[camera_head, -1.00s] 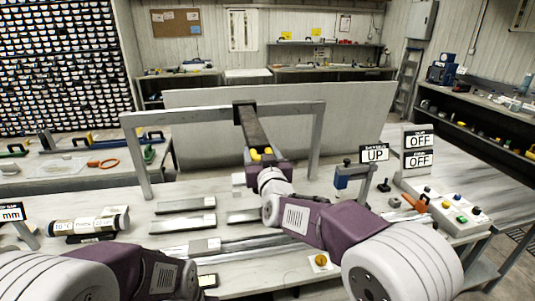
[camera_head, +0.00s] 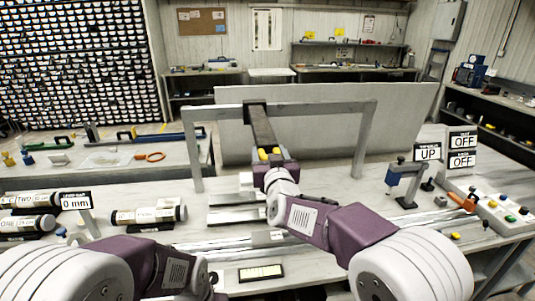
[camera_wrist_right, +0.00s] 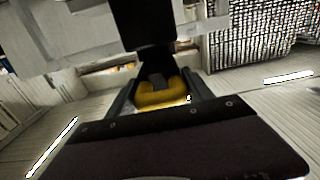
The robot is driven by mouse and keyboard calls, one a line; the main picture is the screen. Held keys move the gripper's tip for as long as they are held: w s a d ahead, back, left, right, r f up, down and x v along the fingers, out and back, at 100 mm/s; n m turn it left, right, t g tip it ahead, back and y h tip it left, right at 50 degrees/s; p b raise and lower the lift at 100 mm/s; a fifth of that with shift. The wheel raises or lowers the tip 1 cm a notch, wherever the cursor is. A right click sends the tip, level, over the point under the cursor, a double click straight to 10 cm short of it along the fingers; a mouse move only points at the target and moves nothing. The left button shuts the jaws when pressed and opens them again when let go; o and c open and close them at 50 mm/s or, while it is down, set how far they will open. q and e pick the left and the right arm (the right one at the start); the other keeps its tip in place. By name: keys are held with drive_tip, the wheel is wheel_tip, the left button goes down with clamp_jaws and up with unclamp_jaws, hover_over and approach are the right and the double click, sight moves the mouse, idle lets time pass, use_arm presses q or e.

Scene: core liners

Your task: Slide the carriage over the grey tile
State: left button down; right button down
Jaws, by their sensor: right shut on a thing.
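The carriage (camera_head: 261,125) is a dark bar that rides on the top beam of a grey gantry frame (camera_head: 320,106), left of the beam's middle. Its yellow handle (camera_head: 268,153) faces me. My right gripper (camera_head: 269,162) is shut on this handle, which also shows in the right wrist view (camera_wrist_right: 161,96). Grey flat tiles (camera_head: 229,198) lie on the table below the frame, partly hidden by my right arm. I cannot tell which one is the task's tile. My left arm comes in at the lower left, but its gripper does not show.
A blue-and-grey device (camera_head: 402,182), an "UP" sign (camera_head: 427,152), "OFF" signs (camera_head: 462,150) and a button box (camera_head: 505,212) stand at the right. A pale panel (camera_head: 400,120) stands behind.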

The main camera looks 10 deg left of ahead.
idle(0.3)
drive_tip(key=c, duration=0.5)
unclamp_jaws()
drive_tip(key=shift+s, duration=0.15)
drive_tip(key=b+v, duration=0.2)
drive_tip(key=v, duration=0.7)
drive_tip(key=shift+d, duration=0.1)
drive_tip(key=shift+f, duration=0.1)
